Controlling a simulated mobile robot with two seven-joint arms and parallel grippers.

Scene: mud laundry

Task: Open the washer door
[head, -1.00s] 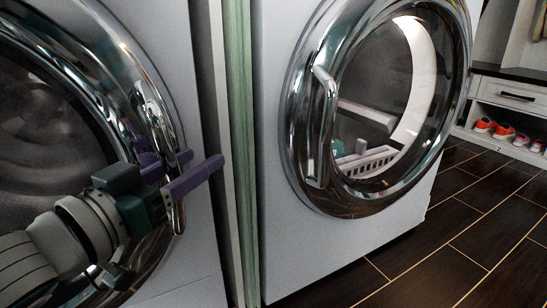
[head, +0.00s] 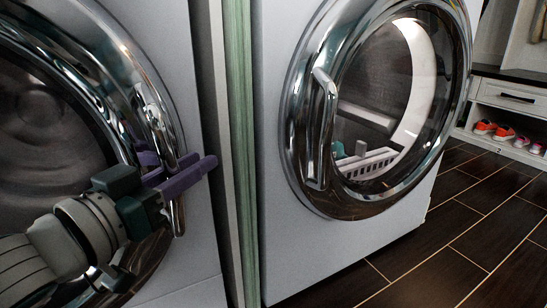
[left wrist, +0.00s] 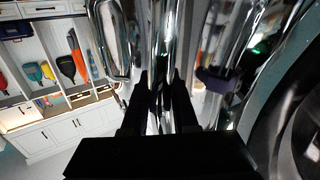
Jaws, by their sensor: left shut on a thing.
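The left front-loading machine has a round door with a wide chrome ring (head: 110,60) and dark glass (head: 45,125). Its upright chrome handle (head: 178,217) is on the right side of the ring. My left gripper (head: 181,168), with purple fingers, is shut on this handle. In the left wrist view the chrome handle (left wrist: 161,45) runs between the two dark fingers of my left gripper (left wrist: 161,88). The door shows no clear gap from the machine front in the head view. My right gripper is not in view.
A second front-loader (head: 275,235) stands to the right, its chrome-ringed door (head: 325,195) shut. A narrow green post (head: 240,150) stands between the machines. Dark tiled floor (head: 440,250) is clear at the right. A white bench (head: 510,97) with shoes (head: 484,127) is behind.

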